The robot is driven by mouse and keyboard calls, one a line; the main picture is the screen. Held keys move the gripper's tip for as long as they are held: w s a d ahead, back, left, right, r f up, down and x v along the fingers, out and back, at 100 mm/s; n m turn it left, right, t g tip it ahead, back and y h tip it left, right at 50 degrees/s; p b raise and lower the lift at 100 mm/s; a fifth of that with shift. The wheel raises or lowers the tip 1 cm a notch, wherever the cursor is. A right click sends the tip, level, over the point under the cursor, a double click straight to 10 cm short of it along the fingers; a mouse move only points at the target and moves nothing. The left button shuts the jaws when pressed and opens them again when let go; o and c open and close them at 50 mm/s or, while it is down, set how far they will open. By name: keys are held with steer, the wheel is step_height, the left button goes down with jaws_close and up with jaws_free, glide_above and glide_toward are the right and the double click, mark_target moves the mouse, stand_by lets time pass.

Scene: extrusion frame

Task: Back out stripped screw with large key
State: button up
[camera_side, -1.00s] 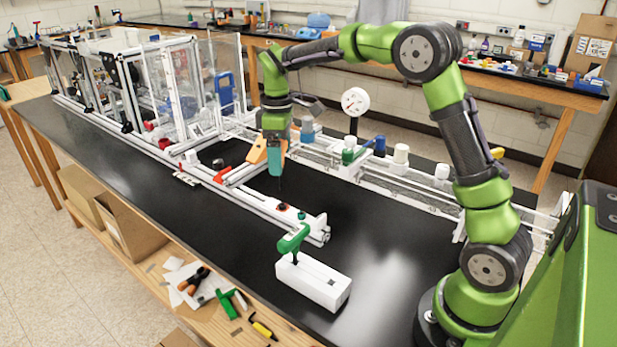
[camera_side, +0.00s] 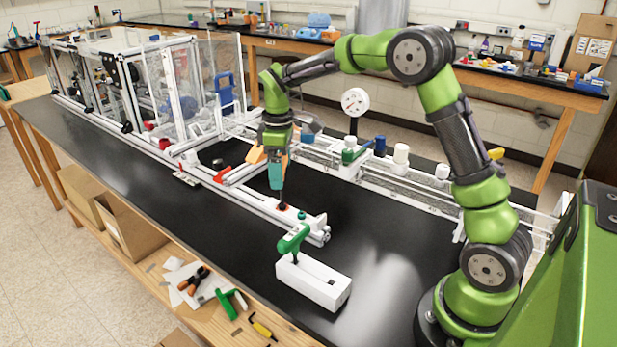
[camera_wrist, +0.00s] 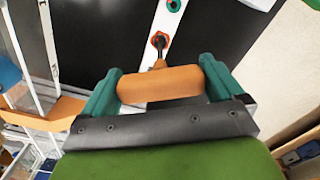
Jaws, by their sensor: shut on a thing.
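My gripper (camera_side: 276,182) points down over the near aluminium rail (camera_side: 250,198). In the wrist view its two teal fingers (camera_wrist: 158,72) are shut on the orange handle of a key (camera_wrist: 158,87). The key's dark shaft reaches down to a red-ringed screw spot (camera_wrist: 158,40) on the rail, which also shows in the side view (camera_side: 283,206). The tip appears to be at the screw; I cannot tell if it is seated. A green-ringed spot (camera_wrist: 174,5) lies further along the rail. A green-handled key (camera_side: 293,238) stands in a white holder block (camera_side: 318,285).
An orange piece (camera_wrist: 60,108) lies left of my fingers in the wrist view. Clear-panelled framework (camera_side: 165,85) stands at the back left. A dial gauge (camera_side: 355,101) and several bottles stand behind the rail. The black tabletop (camera_side: 385,285) right of the holder is clear.

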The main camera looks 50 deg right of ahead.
steer(key=shift+f, duration=0.6)
stand_by(0.9)
steer(key=n, duration=0.3)
steer(key=shift+n, duration=1.5)
steer(key=shift+n, duration=1.5)
